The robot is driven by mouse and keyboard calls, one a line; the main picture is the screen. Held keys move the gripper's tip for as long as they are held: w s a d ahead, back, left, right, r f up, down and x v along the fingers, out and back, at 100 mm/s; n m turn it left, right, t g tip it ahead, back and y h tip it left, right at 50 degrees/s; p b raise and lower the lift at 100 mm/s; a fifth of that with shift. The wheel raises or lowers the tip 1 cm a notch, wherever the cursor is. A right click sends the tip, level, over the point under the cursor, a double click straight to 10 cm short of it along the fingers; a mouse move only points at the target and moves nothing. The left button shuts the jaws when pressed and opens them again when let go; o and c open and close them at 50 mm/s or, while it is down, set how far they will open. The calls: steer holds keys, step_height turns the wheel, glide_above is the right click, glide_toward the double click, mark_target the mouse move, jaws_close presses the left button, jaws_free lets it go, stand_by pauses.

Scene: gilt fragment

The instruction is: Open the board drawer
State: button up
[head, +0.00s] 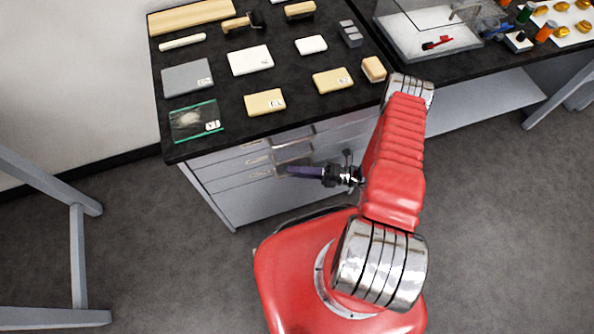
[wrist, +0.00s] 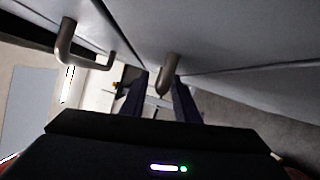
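A grey drawer cabinet (head: 225,185) stands under the black worktop, with stacked drawer fronts and small metal handles. No drawer label is readable, so I cannot tell which is the board drawer. My gripper (head: 287,170) reaches left, low in front of the drawer fronts. In the wrist view my gripper (wrist: 160,80) shows two dark fingers spread apart. A metal bar handle (wrist: 168,70) lies at the gap between the fingertips; whether they touch it is unclear. A second bar handle (wrist: 85,62) is to its left, clear of the fingers.
The worktop (head: 215,95) above carries several flat blocks, a clear green-edged bag (head: 195,121) and brushes. A white tray (head: 425,40) is at the right. A grey table frame (head: 77,250) stands at the left. Floor between it and the cabinet is free.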

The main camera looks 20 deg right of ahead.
steer(key=shift+c, duration=0.5)
jaws_close()
